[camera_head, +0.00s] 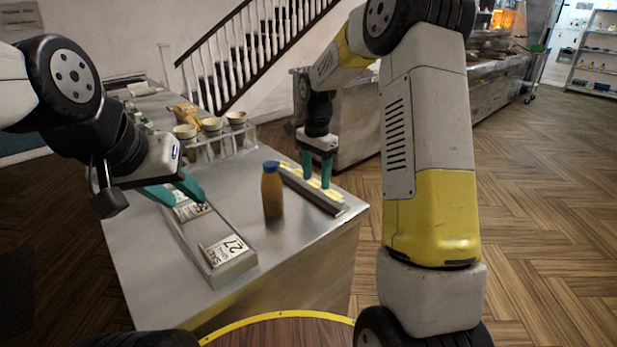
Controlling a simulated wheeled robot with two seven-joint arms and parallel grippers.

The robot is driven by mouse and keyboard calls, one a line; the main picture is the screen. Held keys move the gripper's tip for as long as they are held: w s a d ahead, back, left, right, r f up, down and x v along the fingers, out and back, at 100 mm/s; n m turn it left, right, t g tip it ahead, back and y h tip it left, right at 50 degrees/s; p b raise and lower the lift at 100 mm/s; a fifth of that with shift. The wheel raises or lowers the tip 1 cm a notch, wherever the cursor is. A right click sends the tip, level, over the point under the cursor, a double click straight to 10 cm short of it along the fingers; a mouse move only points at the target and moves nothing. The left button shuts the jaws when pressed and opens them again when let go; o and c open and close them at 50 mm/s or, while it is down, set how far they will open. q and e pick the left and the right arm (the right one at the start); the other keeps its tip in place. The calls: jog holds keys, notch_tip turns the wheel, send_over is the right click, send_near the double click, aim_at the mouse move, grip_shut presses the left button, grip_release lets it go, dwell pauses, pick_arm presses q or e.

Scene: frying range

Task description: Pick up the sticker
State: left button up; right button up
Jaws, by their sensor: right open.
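Small yellow stickers (315,184) lie in a row on a grey strip holder (335,208) at the right side of the steel counter. My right gripper (317,182) points down over this row, its two teal fingers apart, one on each side of a sticker. I cannot tell whether the fingertips touch it. My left gripper (187,200) is over the left part of the counter, its teal fingers apart and apparently empty. It partly hides the far end of a grey tray (202,262) with white printed cards (225,249), one reading 27.
A brown bottle (272,194) with a blue cap stands between the tray and the strip holder. Cups (211,126) sit in a rack at the back of the counter (291,268). The counter's front right is clear. A staircase rises behind.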

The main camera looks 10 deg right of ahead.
dwell(0.3)
jog(key=c, duration=1.1)
